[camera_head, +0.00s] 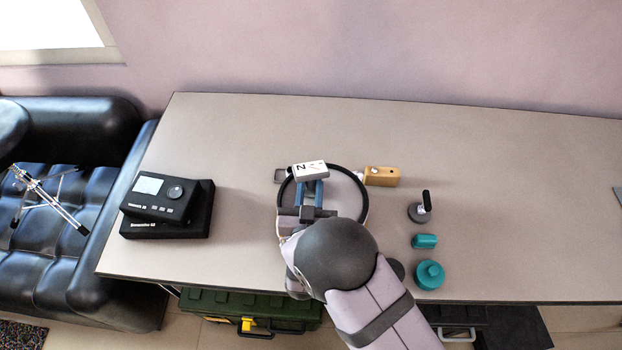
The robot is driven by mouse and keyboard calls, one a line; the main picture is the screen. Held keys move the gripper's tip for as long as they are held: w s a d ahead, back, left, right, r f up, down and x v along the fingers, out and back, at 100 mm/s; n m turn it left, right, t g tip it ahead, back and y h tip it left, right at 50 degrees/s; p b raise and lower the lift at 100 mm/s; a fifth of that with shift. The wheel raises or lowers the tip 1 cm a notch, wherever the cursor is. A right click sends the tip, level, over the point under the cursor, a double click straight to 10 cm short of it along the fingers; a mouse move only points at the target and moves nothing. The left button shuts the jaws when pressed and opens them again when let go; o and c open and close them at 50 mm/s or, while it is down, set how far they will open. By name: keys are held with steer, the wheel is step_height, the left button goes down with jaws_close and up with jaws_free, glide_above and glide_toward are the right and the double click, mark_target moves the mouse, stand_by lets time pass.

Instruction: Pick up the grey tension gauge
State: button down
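The grey tension gauge (310,169) is a small pale grey block with a black "N" marking on its face. It is at the far side of a dark ring (364,212), with a small metal loop to its left. My gripper (312,188) has blue fingers pointing away from me, with their tips right at the gauge's near side. The gauge partly hides the fingertips, so I cannot tell whether they are closed on it or whether it is clear of the surface. My arm hides the near part of the ring.
A tan-orange block (382,176) with a hook stands just right of the ring. A grey base with a black handle (420,209), a teal cylinder (424,241) and a teal round container (429,275) stand farther right. Black devices (164,212) are at left. The back of the table (480,135) is clear.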

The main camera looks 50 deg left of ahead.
mark_target(310, 170)
steer(key=shift+r+b, duration=0.6)
steer(key=shift+r, duration=4.35)
step_height(310, 170, down, 3)
steer(key=m+t+h+b, duration=0.1)
steer(key=b, duration=0.3)
steer(key=shift+a, duration=0.15)
step_height(310, 170, down, 2)
steer(key=m+t+h+b, duration=0.1)
steer(key=h+b, duration=0.1)
steer(key=b, duration=0.1)
steer(key=shift+m, duration=0.3)
steer(key=shift+f, duration=0.1)
steer(key=shift+f+b, duration=1.65)
steer(key=shift+f, duration=0.65)
steer(key=shift+f, duration=0.1)
